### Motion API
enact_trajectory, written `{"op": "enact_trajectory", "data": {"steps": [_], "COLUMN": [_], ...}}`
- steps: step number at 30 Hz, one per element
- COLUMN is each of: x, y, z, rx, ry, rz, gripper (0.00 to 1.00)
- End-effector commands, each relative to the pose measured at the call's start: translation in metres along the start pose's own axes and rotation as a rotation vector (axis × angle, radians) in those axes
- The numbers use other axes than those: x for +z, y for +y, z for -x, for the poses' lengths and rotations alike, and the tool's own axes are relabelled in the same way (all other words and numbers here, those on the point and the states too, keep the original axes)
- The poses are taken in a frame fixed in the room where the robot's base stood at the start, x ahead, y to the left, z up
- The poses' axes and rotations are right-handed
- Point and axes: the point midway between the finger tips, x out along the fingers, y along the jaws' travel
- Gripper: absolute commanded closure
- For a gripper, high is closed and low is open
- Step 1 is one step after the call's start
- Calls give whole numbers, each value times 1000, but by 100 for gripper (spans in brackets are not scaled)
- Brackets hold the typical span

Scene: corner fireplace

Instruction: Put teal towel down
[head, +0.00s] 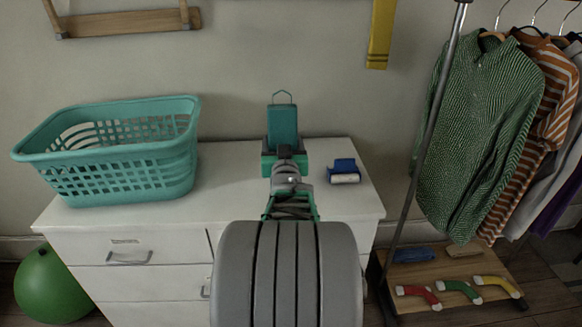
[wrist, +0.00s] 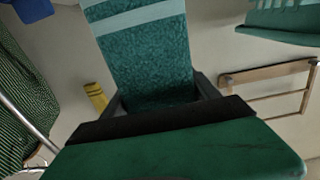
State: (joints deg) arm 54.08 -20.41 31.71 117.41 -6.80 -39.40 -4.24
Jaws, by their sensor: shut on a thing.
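The teal towel (head: 283,124) is upright in the head view, over the back of the white dresser, with a thin loop at its top. In the wrist view the towel (wrist: 145,50) is textured, with paler stripes, and runs up from between the fingers. My gripper (head: 284,152) is shut on it; the fingers also show in the wrist view (wrist: 158,93). The gripper's dark and green parts hide the towel's near end. I cannot tell whether the towel touches the dresser top or the wall.
A teal laundry basket (head: 120,180) stands on the left of the white dresser (head: 235,204). A small blue and white item (head: 343,171) lies right of my gripper. The dresser top between basket and arm is clear. A clothes rack (head: 425,130) stands at the right.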

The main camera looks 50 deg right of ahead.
Motion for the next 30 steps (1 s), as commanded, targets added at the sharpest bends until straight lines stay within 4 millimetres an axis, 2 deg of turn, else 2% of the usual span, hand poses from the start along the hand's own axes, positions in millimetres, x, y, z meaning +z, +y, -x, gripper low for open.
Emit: {"op": "enact_trajectory", "data": {"steps": [1, 3, 7, 11, 16, 27, 28, 30], "x": [15, 31, 50, 61, 89, 96, 95, 94], "y": [8, 14, 22, 26, 27, 26, 26, 26], "z": [-10, -21, -36, -43, -44, -44, -44, -44], "rx": [4, 3, 1, 0, -1, -1, -1, -1], "ry": [-6, -5, 0, -1, -1, 2, 0, 0], "rz": [-2, -2, 0, 0, 0, 1, 1, 1], "gripper": [86, 86, 86, 86, 86, 86, 28, 22]}}
